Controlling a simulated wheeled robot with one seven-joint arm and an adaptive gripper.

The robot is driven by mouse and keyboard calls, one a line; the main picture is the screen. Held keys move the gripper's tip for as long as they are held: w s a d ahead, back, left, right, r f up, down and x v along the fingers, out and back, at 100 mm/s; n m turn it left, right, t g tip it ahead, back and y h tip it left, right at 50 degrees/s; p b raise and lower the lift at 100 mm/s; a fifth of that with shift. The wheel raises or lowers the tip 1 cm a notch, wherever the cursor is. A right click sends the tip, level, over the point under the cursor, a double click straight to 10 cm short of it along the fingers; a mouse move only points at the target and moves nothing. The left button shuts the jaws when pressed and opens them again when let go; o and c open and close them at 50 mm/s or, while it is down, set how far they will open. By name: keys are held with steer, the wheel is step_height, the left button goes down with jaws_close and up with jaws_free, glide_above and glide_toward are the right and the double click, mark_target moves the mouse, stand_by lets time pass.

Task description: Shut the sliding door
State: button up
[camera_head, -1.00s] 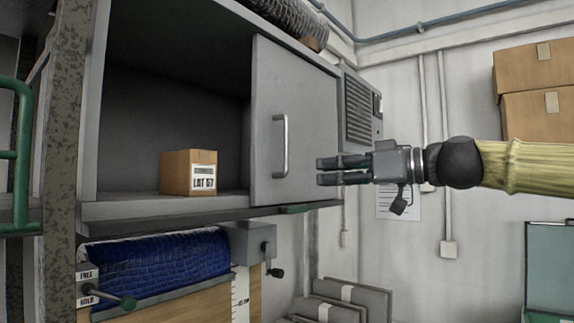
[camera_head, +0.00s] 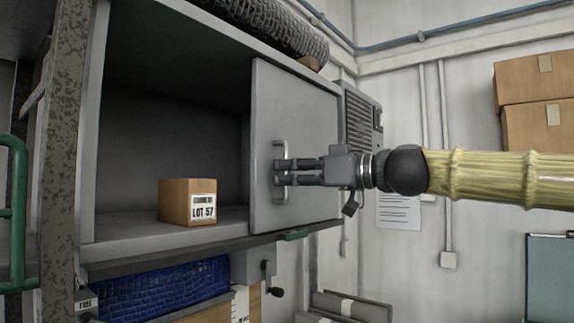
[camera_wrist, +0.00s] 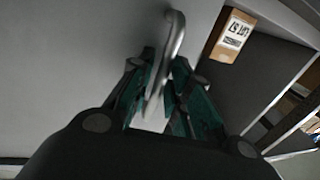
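The grey sliding door (camera_head: 315,110) covers the right part of the cabinet front, and the opening to its left is uncovered. Its upright metal bar handle (camera_head: 279,151) is near the door's left edge. My gripper (camera_head: 284,172) is level with the handle, its two dark fingers reaching left across it with a gap between them. In the wrist view the handle (camera_wrist: 177,35) runs between the green-faced fingers (camera_wrist: 163,85). The fingers look open around the bar; contact is hard to make out.
A cardboard box (camera_head: 176,203) labelled LOT 57 stands on the cabinet floor inside the opening. A flexible duct (camera_head: 275,28) lies on top. A blue roll (camera_head: 165,288) is below the cabinet. Stacked cartons (camera_head: 535,105) are at the far right.

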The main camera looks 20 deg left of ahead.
steer(key=shift+w+a, duration=0.1)
steer(key=shift+a, duration=0.3)
jaws_close()
steer(key=shift+f, duration=0.1)
